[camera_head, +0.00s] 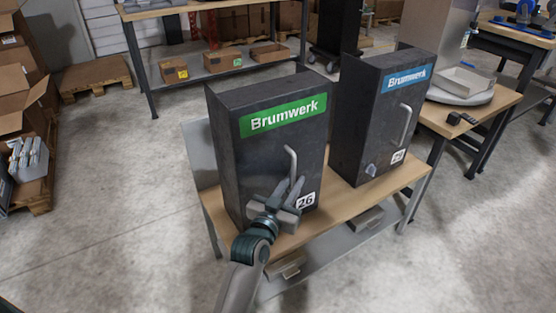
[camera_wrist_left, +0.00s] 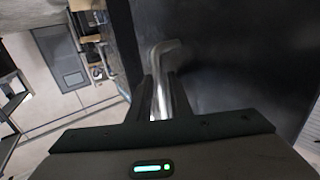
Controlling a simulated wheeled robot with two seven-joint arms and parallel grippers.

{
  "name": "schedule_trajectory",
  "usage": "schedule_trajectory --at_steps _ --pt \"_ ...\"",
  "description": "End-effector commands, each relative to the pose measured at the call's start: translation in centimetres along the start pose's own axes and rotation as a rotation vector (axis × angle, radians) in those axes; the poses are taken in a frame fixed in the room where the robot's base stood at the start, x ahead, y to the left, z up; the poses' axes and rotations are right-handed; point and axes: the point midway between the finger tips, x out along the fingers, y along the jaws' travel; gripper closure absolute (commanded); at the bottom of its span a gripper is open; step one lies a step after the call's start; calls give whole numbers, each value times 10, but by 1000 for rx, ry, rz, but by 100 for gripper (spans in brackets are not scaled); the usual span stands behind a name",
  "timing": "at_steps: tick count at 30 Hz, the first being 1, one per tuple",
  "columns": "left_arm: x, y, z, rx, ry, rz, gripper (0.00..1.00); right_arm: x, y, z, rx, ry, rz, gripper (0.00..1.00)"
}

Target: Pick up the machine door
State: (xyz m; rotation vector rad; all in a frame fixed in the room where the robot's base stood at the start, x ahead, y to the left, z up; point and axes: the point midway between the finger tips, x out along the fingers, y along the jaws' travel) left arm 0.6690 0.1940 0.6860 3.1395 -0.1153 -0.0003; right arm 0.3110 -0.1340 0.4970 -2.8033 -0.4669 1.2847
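The dark machine with the green Brumwerk label (camera_head: 232,155) stands on the wooden table, its door shut and marked 26. Its silver door handle (camera_head: 291,160) is an upright bar on the front; it also shows in the left wrist view (camera_wrist_left: 158,58). My left gripper (camera_head: 288,188) is at the lower part of this handle. In the left wrist view its two dark fingers (camera_wrist_left: 162,98) lie on either side of the bar, which fills the gap between them. The lower handle is partly hidden by the gripper. My right gripper is not in view.
A second dark machine with a blue label (camera_head: 360,125) stands close on the right, with its own handle. The wooden table (camera_head: 345,200) has little bare top. A side table (camera_head: 500,105) at right holds a tray (camera_head: 462,82).

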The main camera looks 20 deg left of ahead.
Motion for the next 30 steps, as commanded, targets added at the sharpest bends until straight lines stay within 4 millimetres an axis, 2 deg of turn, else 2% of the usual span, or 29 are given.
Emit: schedule_trajectory --at_steps 1,2,30 --pt "0 0 0 0 0 0 94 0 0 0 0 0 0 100" --pt "0 0 0 0 0 0 100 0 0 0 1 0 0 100" --pt "0 0 0 0 0 0 100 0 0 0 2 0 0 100"
